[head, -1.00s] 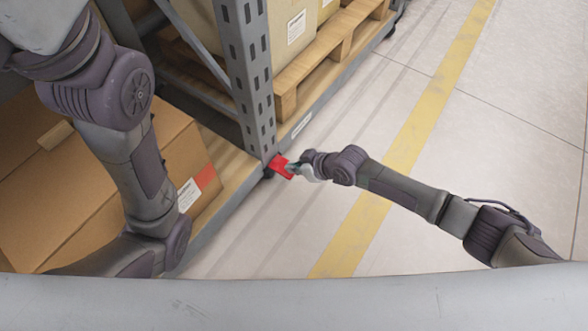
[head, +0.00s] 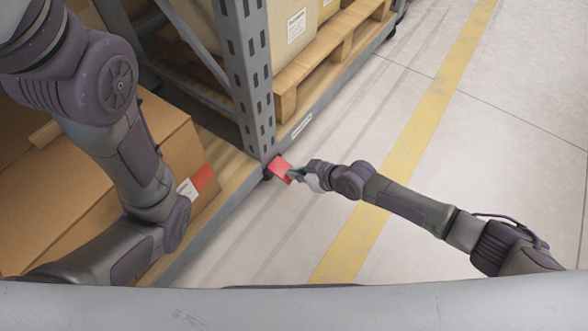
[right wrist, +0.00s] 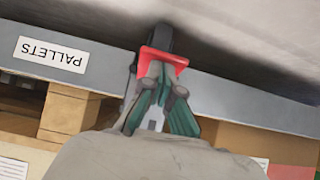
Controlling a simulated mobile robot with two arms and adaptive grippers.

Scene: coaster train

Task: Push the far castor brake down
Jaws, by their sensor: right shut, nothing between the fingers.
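A red brake pedal (head: 280,168) sticks out from a castor at the foot of the grey rack upright. It also shows in the right wrist view (right wrist: 168,57), in front of the dark castor (right wrist: 158,38). My right gripper (head: 295,175) is shut and empty, with its fingertips at the pedal's outer edge. In the right wrist view the fingertips (right wrist: 160,72) overlap the pedal's lower edge; they look in contact, but I cannot be sure. The pedal's exact tilt is hard to tell. My left arm is at the left of the head view; its gripper is out of view.
The rack's grey bottom beam (head: 340,88) bears a "PALLETS" label (right wrist: 51,54). A wooden pallet (head: 330,55) and cardboard boxes (head: 100,185) sit on the rack. Another dark castor (head: 392,30) shows at the far end. The floor right of the rack, with a yellow line (head: 410,140), is clear.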

